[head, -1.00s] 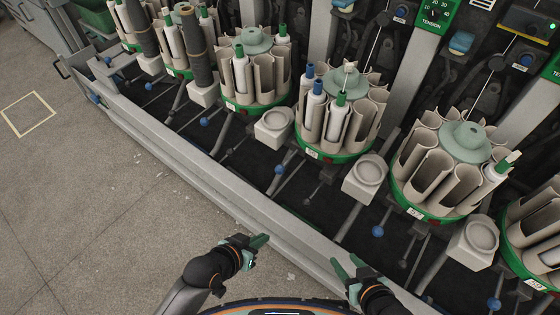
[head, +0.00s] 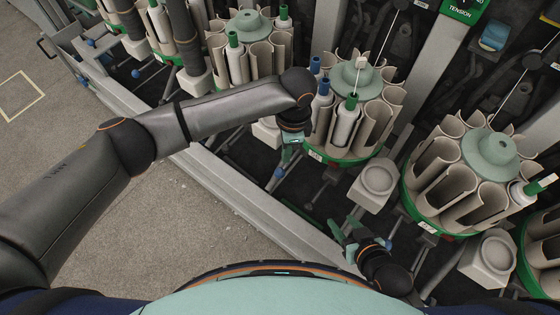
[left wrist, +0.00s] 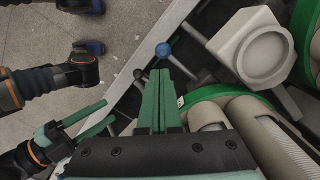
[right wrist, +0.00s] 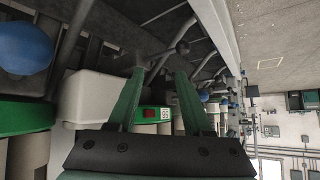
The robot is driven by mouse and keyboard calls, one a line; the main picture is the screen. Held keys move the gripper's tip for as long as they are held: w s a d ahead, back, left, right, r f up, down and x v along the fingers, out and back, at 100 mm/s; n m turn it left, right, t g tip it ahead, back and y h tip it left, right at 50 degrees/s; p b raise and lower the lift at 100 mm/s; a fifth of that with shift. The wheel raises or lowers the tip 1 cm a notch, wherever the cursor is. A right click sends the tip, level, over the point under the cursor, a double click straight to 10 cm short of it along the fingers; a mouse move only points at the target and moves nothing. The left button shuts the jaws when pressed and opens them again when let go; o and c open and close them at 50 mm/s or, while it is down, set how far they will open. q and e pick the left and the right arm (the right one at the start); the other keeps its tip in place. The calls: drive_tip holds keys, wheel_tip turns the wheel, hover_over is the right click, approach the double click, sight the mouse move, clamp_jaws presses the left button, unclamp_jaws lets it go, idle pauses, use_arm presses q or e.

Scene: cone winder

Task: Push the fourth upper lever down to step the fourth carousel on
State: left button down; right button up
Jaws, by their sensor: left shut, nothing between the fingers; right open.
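My left gripper (head: 288,157) is shut and empty, beside the left front of the middle carousel (head: 318,155) in the head view. In the left wrist view its closed green fingers (left wrist: 158,88) point toward a blue-knobbed lever (left wrist: 163,49); a gap shows between them. A blue-knobbed lever (head: 278,173) also shows just below this gripper in the head view. A dark-knobbed lever (head: 307,207) sits lower right of it. My right gripper (head: 349,238) is open and empty, below a white cup holder. I cannot tell from these frames which lever is the fourth upper one.
Another carousel (head: 425,215) is at the right. A grey rail (head: 245,205) runs along the machine's front. Bare floor (head: 190,235) lies in front. The right wrist view shows a blue knob (right wrist: 25,48) close by.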

sight(279, 171)
use_arm(q)
drive_tip(key=shift+w+a+r, duration=0.25)
drive_tip(key=shift+a+r, duration=0.05)
drive_tip(key=shift+f, duration=0.1)
use_arm(e)
drive_tip(key=shift+f, duration=0.15)
use_arm(q)
drive_tip(key=shift+f+b, duration=0.45)
drive_tip(key=shift+b, duration=0.1)
drive_tip(key=f+b, duration=0.4)
drive_tip(key=b, duration=0.1)
drive_tip(key=shift+a+f, duration=0.25)
drive_tip(key=shift+f, duration=0.05)
drive_tip(key=shift+f+b, duration=0.65)
drive_tip(key=shift+b, duration=0.3)
drive_tip(key=shift+a, duration=0.1)
drive_tip(key=shift+s, duration=0.1)
use_arm(e)
drive_tip(key=f, duration=0.5)
drive_tip(key=shift+w+a+f, duration=0.1)
drive_tip(key=shift+w+a, duration=0.05)
drive_tip(key=shift+a, duration=0.15)
